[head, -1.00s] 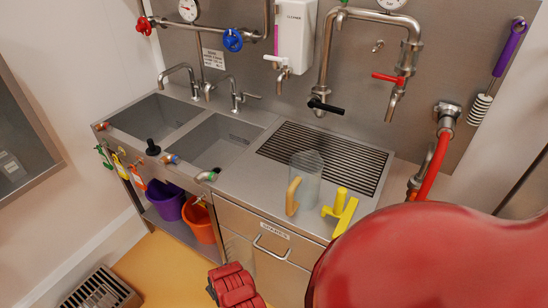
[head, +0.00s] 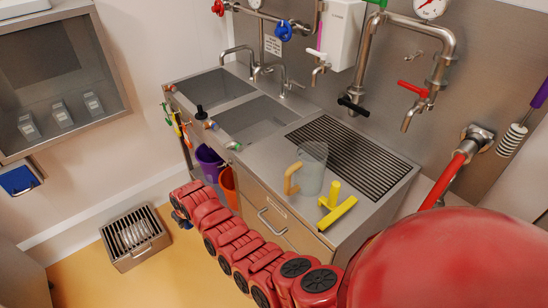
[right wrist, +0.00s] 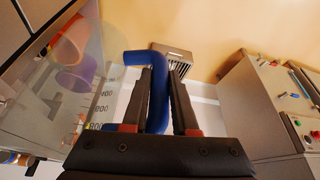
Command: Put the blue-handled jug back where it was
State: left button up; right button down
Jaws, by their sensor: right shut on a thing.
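My right gripper (right wrist: 160,82) is shut on the blue handle (right wrist: 158,92) of a clear jug (right wrist: 103,92) in the right wrist view. The jug's wall with dark measuring marks shows left of the fingers. In the head view my red right arm reaches left in front of the sink unit, and a bit of blue (head: 184,223) shows at its far end. The rest of the held jug cannot be made out there. A clear jug with an orange handle (head: 312,166) stands on the counter (head: 265,157). My left gripper is not in view.
A yellow scraper-like tool (head: 338,211) lies beside the orange-handled jug. A slatted draining area (head: 355,150) and two sinks are behind.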

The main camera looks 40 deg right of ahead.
jog(key=w+d+r+p, duration=0.1)
jog(key=w+d+r, duration=0.2)
jog(key=w+r, duration=0.1)
jog(key=shift+w+d+r, duration=0.2)
jog(key=shift+w+r, duration=0.1)
jog(key=shift+r, duration=0.55)
jog(key=shift+d+r+m, duration=0.15)
jog(key=shift+r+m, duration=0.1)
jog(key=shift+m, duration=0.05)
jog(key=shift+d+r, duration=0.15)
jog(key=shift+w+d+r, duration=0.15)
jog(key=shift+d+r, duration=0.05)
jog(key=shift+d+r, duration=0.1)
jog(key=shift+r, duration=0.15)
jog(key=shift+d, duration=0.1)
